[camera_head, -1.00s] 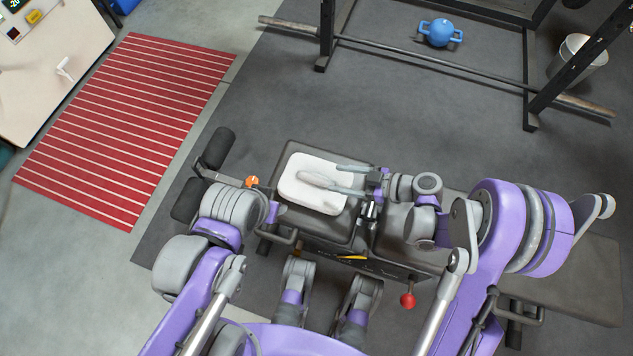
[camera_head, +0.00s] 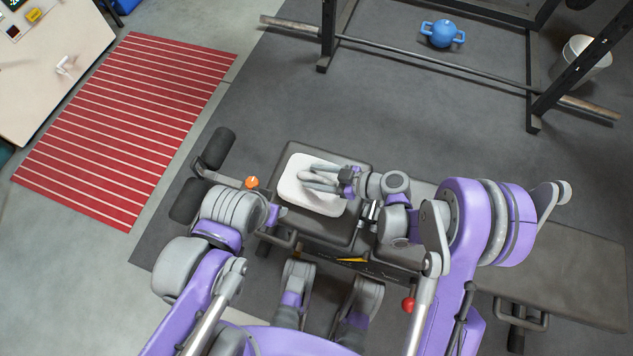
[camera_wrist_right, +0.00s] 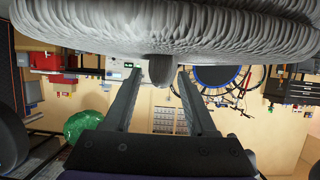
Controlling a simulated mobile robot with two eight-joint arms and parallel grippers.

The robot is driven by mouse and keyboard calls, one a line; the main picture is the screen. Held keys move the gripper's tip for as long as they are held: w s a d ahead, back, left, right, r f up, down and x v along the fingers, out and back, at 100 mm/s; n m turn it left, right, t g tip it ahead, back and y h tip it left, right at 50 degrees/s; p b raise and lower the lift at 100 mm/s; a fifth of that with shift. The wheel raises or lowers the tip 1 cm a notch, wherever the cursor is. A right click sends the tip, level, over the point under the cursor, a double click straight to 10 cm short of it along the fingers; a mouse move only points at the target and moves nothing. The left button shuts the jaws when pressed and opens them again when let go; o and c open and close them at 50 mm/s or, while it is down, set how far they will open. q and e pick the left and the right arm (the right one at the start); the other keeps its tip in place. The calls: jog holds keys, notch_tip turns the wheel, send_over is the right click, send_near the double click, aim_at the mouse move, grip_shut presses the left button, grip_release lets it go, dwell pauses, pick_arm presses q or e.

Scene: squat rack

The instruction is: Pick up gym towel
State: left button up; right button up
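The gym towel (camera_head: 297,190) is a white, folded, rounded square lying flat on the dark bench seat (camera_head: 350,152). My right gripper (camera_head: 306,177) is over the towel, reaching in from the right, its fingers pointing left. In the right wrist view, the towel (camera_wrist_right: 230,32) fills the top as a pale, ribbed mass. The two fingers of the right gripper (camera_wrist_right: 158,74) stand apart there, with a small grey bulge of the towel between the tips. My left gripper (camera_head: 272,214) is beside the seat's left edge, mostly hidden behind its own wrist.
Foam leg rollers (camera_head: 215,148) and an orange knob (camera_head: 252,183) are at the bench's left end. A barbell (camera_head: 430,62) lies across the rack behind, near a blue kettlebell (camera_head: 441,33). A red striped mat (camera_head: 120,125) is at left. Floor behind the bench is clear.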

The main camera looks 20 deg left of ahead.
grip_shut()
